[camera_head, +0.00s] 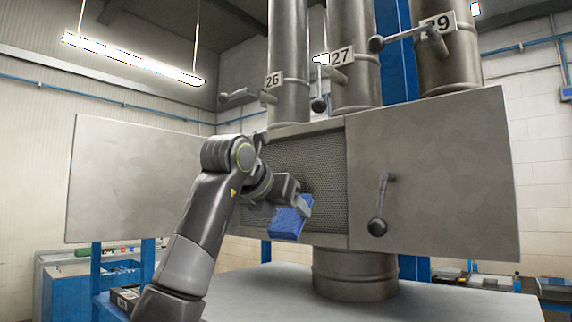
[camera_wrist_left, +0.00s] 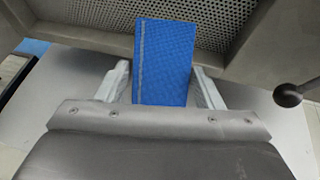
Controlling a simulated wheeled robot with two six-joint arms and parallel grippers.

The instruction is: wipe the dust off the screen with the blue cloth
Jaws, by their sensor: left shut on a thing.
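My left gripper (camera_head: 304,203) is shut on the blue cloth (camera_head: 287,223), a folded blue block with a pale stripe. The cloth also shows between the two fingers in the left wrist view (camera_wrist_left: 165,62). The screen (camera_head: 318,175) is a dark perforated mesh panel set in the metal housing, and it also shows in the left wrist view (camera_wrist_left: 217,14). The cloth is in front of the screen's lower left part. I cannot tell whether it touches the mesh. Dust cannot be made out clearly. My right gripper is not in view.
A metal door (camera_head: 440,160) with a black-knobbed lever (camera_head: 380,205) covers the right of the housing. A grey panel (camera_head: 130,180) stands to the left. Pipes with levers rise above. A drum-like pipe (camera_head: 355,275) stands below on the grey table (camera_head: 440,302).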

